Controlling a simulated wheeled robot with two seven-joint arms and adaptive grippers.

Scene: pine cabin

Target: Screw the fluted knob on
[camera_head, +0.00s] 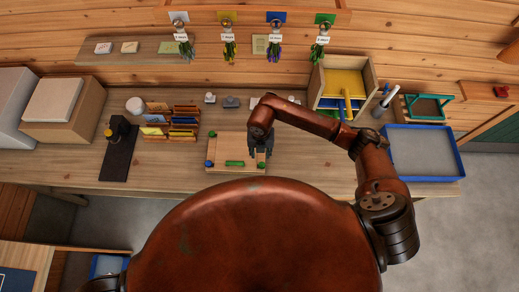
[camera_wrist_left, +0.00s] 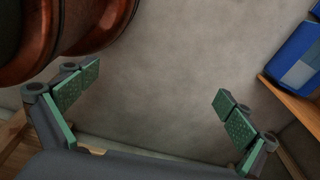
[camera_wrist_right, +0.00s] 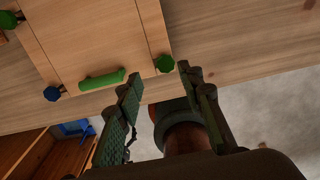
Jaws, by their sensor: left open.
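A wooden board (camera_head: 222,148) with a green bar handle (camera_head: 235,163) lies on the bench. At its corners are a blue knob (camera_head: 209,162) and green knobs (camera_head: 212,134) (camera_head: 262,165). I cannot tell which knob is the fluted one. My right gripper (camera_head: 262,152) is over the board's right side and hides its far right corner. In the right wrist view its fingers (camera_wrist_right: 160,82) are apart with nothing held; a green knob (camera_wrist_right: 164,63) shows just past the gap between the tips. My left gripper (camera_wrist_left: 158,88) is open and empty above grey floor.
Behind the board stand a rack of cards (camera_head: 171,122) and small grey items (camera_head: 231,102). To the right are a wooden box with a yellow interior (camera_head: 345,82) and a blue-rimmed tray (camera_head: 458,165). A dark stand (camera_head: 118,155) is at left. Bench between stand and board is mostly clear.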

